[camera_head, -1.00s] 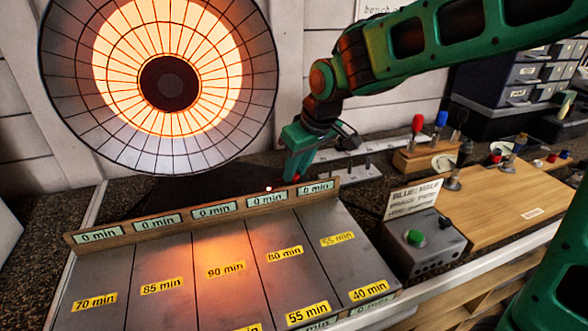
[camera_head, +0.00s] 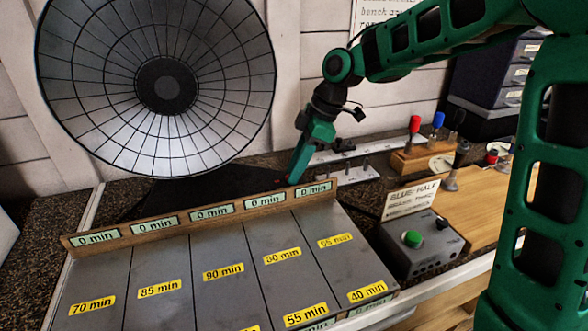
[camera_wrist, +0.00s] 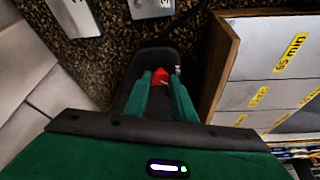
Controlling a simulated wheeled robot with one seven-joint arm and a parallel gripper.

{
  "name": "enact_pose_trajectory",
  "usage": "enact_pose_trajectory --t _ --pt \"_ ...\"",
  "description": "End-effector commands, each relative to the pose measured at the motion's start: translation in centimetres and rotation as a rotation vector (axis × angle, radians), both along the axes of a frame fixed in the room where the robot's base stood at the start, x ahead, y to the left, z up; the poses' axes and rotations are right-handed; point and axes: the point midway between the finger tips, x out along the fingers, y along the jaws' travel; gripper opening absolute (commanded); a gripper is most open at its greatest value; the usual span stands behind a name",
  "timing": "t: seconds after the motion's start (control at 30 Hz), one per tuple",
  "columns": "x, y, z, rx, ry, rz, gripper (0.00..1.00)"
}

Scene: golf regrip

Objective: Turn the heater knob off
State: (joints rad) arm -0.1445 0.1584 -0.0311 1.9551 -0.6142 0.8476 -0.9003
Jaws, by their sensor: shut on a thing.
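The heater (camera_head: 225,105) is a large round dish with a wire grille and a dark centre, at the upper left of the head view. It is grey and shows no glow. My gripper (camera_head: 292,176) reaches down behind the back board of the grey panel, beside the heater's dark base (camera_head: 200,190). In the wrist view the red knob (camera_wrist: 160,76) sits between the fingertips of my gripper (camera_wrist: 160,84), on the end of the dark base (camera_wrist: 150,60). The fingers are shut on the knob. The head view mostly hides the knob.
The grey panel (camera_head: 175,255) with yellow minute labels and a wooden back board (camera_head: 240,208) lies in front. A grey box with a green button (camera_head: 412,239) stands to its right. A wooden block (camera_head: 425,158) with coloured-handled tools stands behind.

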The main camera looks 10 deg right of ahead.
Motion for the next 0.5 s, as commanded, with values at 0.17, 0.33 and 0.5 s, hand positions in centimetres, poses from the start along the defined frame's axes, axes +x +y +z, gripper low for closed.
enact_pose_trajectory --t 0.17,0.33,0.5 --pt "0.60 -0.45 -0.03 -0.003 -0.001 0.154 0.01" --pt "0.79 -0.35 0.01 -0.004 -0.003 0.310 0.01" --pt "0.94 -0.34 0.01 -0.004 -0.003 0.443 0.01"
